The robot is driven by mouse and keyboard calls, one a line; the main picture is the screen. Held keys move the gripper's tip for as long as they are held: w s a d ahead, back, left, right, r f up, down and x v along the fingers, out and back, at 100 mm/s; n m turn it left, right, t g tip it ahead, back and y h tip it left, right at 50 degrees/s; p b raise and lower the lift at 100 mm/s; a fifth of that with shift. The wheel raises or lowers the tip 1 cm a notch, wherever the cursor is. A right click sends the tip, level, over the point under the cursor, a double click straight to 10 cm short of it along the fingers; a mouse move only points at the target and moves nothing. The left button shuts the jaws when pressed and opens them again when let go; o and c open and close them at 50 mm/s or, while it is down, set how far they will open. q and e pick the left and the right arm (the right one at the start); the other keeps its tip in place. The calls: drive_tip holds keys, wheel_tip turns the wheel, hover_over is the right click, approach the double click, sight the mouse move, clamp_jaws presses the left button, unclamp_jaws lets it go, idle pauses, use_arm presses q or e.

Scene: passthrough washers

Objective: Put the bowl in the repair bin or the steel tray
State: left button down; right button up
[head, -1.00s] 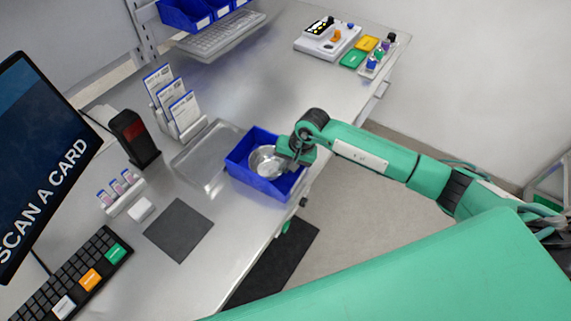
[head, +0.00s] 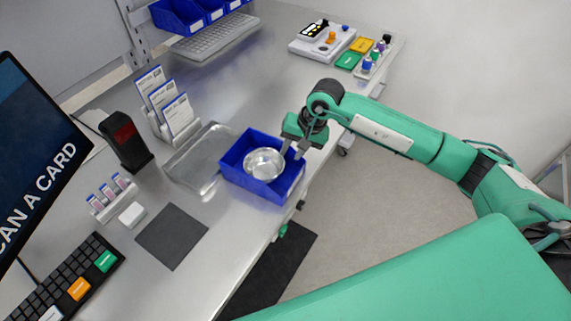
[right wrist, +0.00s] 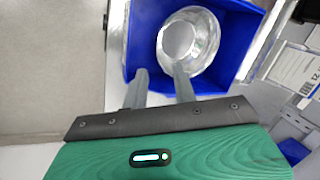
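The shiny metal bowl (head: 264,164) sits inside the blue bin (head: 238,182), toward its middle, open side up. It also shows in the right wrist view (right wrist: 190,38), inside the blue bin (right wrist: 140,52). My right gripper (head: 293,153) is at the bin's right side, beside and above the bowl's rim. In the right wrist view its two fingers (right wrist: 159,72) stand apart with nothing clamped between them; one fingertip overlaps the bowl's near edge in the picture. The empty steel tray (head: 183,168) lies left of the bin. My left gripper is not in view.
A card holder (head: 172,120) and a dark reader (head: 126,142) stand behind the tray. A dark mat (head: 171,236), a keyboard (head: 75,285) and a monitor (head: 35,160) are at the left. The bench edge runs close to the bin's right side.

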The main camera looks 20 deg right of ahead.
drive_tip(key=v, duration=0.3)
drive_tip(key=shift+r+b, duration=0.15)
drive_tip(key=shift+b, duration=0.2)
